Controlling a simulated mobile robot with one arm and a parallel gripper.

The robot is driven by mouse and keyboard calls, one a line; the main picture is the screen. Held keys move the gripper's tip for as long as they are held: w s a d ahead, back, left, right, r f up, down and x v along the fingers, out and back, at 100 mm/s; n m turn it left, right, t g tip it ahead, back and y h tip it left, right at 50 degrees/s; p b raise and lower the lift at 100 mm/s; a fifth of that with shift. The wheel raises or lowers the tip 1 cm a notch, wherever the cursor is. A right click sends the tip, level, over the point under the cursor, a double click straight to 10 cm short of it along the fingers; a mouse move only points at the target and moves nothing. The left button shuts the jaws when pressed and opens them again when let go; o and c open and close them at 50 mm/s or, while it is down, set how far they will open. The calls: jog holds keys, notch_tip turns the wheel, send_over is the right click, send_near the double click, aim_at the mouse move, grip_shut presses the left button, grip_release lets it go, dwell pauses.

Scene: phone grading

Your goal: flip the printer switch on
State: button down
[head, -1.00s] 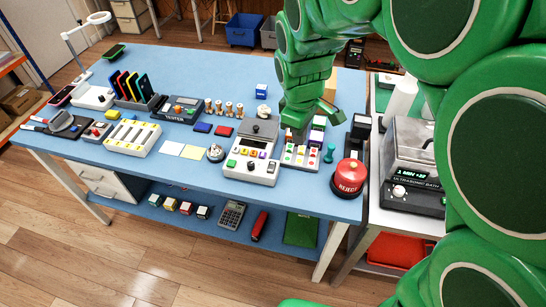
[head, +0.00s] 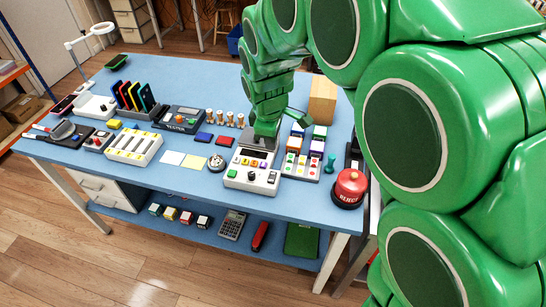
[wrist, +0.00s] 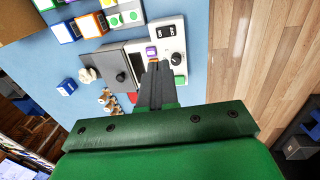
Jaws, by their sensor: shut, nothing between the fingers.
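The printer (head: 236,184) is a white and grey box near the table's front edge, with a dark display, a row of coloured buttons and a black knob. In the wrist view the printer (wrist: 170,18) has a black switch plate (wrist: 166,37) lettered ON and OFF beside the knob (wrist: 177,58). I cannot tell which way the switch sits. My gripper (head: 264,138) is over the back part of the printer and hides some of it. In the wrist view the shut, empty fingers (wrist: 155,66) point at the printer's face, by a purple button. Whether they touch it is unclear.
The red reject button (head: 350,187) is further right. A bell (head: 216,163) and paper pads (head: 194,161) lie to the left.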

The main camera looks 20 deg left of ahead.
aim_at(273, 175)
jog(key=f, duration=0.4)
jog(key=w+f, duration=0.1)
jog(key=f, duration=0.4)
jog(key=w+f, duration=0.1)
jog(key=f, duration=0.3)
jog(key=shift+f, duration=0.2)
jog(key=shift+f+g, duration=0.25)
jog(key=shift+g, duration=0.15)
jog(key=shift+s, duration=0.15)
jog(key=shift+s, duration=0.7)
jog(key=shift+r, duration=0.25)
notch_tip(273, 175, up, 14)
jog(key=s, duration=0.2)
jog(key=shift+f, duration=0.25)
jog(key=shift+w, duration=0.15)
